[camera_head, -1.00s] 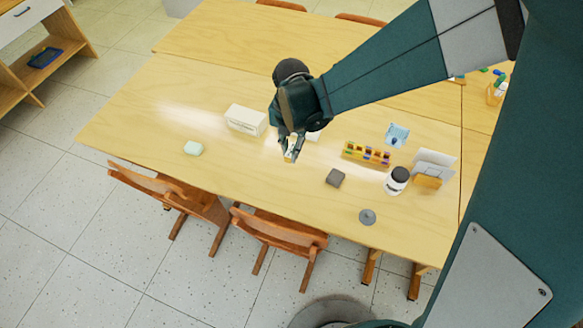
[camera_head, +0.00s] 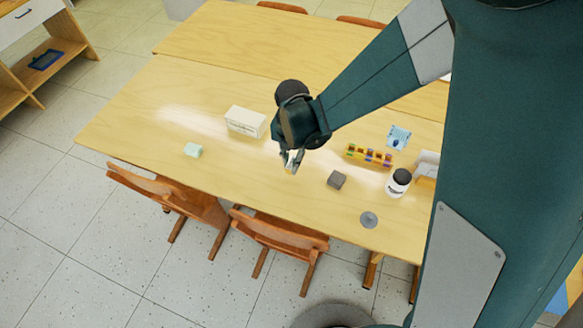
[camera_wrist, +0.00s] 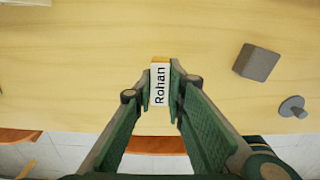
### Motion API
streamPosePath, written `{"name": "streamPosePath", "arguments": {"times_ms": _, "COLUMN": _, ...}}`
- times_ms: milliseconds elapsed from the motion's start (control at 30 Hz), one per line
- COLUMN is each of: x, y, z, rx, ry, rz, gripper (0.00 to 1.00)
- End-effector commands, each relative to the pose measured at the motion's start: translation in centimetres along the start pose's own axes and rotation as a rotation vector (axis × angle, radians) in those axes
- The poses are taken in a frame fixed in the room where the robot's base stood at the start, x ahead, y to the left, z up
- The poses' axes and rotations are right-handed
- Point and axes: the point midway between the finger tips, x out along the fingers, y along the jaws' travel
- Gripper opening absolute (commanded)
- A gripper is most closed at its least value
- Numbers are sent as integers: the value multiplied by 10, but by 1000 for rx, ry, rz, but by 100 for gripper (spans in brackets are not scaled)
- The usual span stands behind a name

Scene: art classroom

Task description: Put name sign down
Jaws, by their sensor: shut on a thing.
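The name sign (camera_wrist: 160,86) is a small white block with the black word "Rohan" and a wooden-coloured edge. In the wrist view it sits between the two fingers of my gripper (camera_wrist: 160,82), which is shut on it. In the head view my gripper (camera_head: 291,163) points down over the front middle of the wooden table (camera_head: 230,185), and the sign shows only as a small pale patch. I cannot tell whether the sign touches the tabletop.
A white box (camera_head: 246,121) and a pale green block (camera_head: 192,150) lie to the left. A grey block (camera_head: 337,179), a grey knobbed disc (camera_head: 368,219), a dark-lidded jar (camera_head: 398,183) and a colourful rack (camera_head: 369,155) stand to the right. Chairs (camera_head: 279,232) line the front edge.

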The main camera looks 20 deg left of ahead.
Motion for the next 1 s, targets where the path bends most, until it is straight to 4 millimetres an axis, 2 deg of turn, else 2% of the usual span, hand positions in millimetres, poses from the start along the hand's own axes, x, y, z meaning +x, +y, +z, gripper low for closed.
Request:
{"name": "streamPosePath", "arguments": {"times_ms": 400, "x": 35, "y": 0, "z": 0, "rx": 0, "ry": 0, "rz": 0, "gripper": 6}}
{"name": "streamPosePath", "arguments": {"times_ms": 933, "x": 41, "y": 0, "z": 0, "rx": 0, "ry": 0, "rz": 0, "gripper": 6}}
{"name": "streamPosePath", "arguments": {"times_ms": 967, "x": 40, "y": 0, "z": 0, "rx": 0, "ry": 0, "rz": 0, "gripper": 18}}
{"name": "streamPosePath", "arguments": {"times_ms": 1000, "x": 40, "y": 0, "z": 0, "rx": 0, "ry": 0, "rz": 0, "gripper": 23}}
